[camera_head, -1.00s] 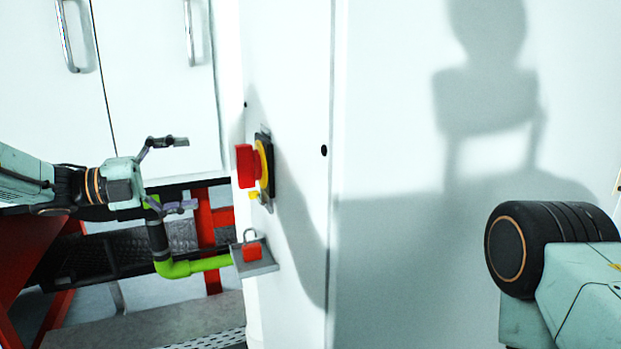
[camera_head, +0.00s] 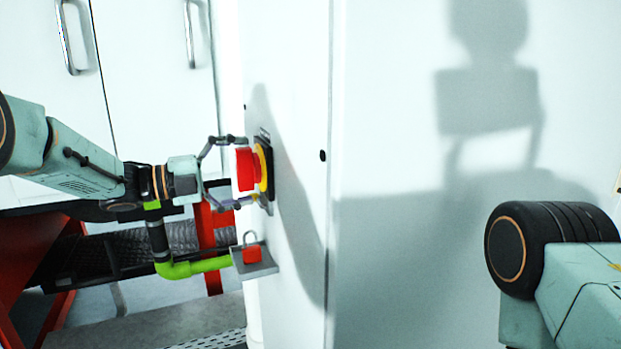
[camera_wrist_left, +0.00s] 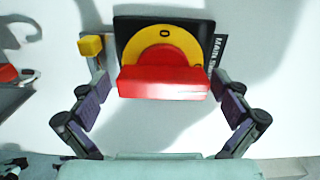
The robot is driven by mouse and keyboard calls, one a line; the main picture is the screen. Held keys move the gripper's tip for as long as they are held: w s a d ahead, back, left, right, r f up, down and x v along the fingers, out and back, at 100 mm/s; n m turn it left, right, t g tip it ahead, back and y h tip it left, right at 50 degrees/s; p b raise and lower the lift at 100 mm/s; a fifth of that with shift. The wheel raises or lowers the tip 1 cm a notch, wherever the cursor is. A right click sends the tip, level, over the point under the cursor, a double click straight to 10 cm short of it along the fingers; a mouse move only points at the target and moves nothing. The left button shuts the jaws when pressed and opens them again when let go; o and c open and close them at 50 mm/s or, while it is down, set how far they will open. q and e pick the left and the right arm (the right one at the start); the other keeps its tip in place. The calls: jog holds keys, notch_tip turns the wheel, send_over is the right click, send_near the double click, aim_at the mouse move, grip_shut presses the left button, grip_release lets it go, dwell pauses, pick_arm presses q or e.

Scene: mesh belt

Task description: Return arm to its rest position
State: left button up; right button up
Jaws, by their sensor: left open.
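My left gripper (camera_head: 228,172) is open in the head view, its two fingers above and below the red switch handle (camera_head: 244,170) on the white cabinet's side. In the left wrist view, the gripper's fingers (camera_wrist_left: 165,110) stand on either side of the red handle (camera_wrist_left: 163,82), apart from it. The handle sits on a yellow disc (camera_wrist_left: 150,48) on a black plate. My right gripper is out of view; only part of my right arm (camera_head: 580,290) shows at the lower right.
A small grey shelf (camera_head: 262,267) with a red padlock (camera_head: 252,252) juts out below the switch. A green pipe (camera_head: 190,268) and a red frame (camera_head: 205,230) lie under my left arm. The white cabinet wall (camera_head: 400,250) fills the middle. White doors (camera_head: 150,100) stand behind.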

pick_arm(q)
jog(key=shift+r+n+p, duration=0.3)
jog(key=shift+n+p, duration=0.05)
jog(key=shift+n, duration=0.05)
jog(key=shift+s+a+n+p, duration=0.15)
jog(key=shift+a+n+p, duration=0.1)
jog(key=shift+n+p, duration=0.8)
jog(key=n+p, duration=0.2)
jog(key=shift+d+n, duration=0.2)
jog(key=shift+n, duration=0.15)
jog(key=n+p, duration=0.2)
jog(key=n, duration=0.1)
jog(key=shift+a, duration=0.15)
jog(key=n+p, duration=0.1)
jog(key=n, duration=0.1)
jog(key=shift+n, duration=0.4)
jog(key=shift+n+p, duration=0.65)
jog(key=shift+n, duration=0.55)
jog(key=n+p, duration=0.1)
jog(key=n, duration=0.1)
jog(key=shift+w+n, duration=0.2)
jog(key=shift+n, duration=0.5)
